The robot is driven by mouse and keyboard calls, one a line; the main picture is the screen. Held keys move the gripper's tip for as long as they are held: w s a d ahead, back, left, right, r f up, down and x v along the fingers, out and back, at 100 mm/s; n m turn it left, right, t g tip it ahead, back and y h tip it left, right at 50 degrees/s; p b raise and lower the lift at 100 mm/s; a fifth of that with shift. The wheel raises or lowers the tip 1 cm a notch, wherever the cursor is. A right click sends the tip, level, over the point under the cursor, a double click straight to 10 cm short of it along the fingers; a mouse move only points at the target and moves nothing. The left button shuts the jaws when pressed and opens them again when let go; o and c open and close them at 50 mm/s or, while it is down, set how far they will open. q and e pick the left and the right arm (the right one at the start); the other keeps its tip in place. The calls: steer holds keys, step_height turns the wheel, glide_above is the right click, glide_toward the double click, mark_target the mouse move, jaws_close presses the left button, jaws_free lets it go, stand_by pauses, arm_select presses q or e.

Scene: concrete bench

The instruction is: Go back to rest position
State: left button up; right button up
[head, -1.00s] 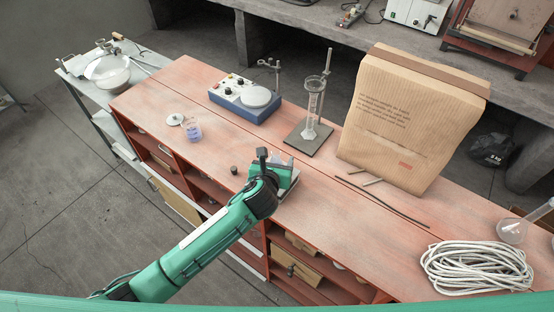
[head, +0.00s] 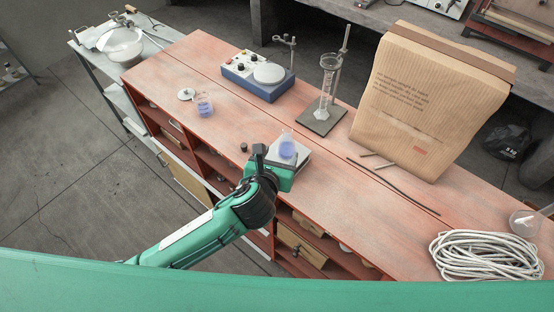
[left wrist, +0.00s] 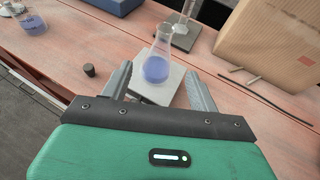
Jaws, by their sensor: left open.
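My left gripper (head: 274,160) is above the near part of the bench and is open and empty. In the left wrist view its two fingers (left wrist: 160,88) stand apart. Beyond them a conical flask with blue liquid (left wrist: 157,62) stands upright on a small pale plate (left wrist: 150,92). The flask also shows in the head view (head: 287,147), just past the gripper. The gripper partly hides the plate. My right gripper is in neither view.
A beaker of blue liquid (head: 204,106), a white lid-like disc (head: 186,94) and a dark stopper (head: 244,147) stand to the left. A hotplate stirrer (head: 258,77), a stand with a glass cylinder (head: 326,90), a paper sack (head: 420,105) and coiled rope (head: 485,257) are also on the bench.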

arm_select(q)
steer(key=shift+v, duration=0.75)
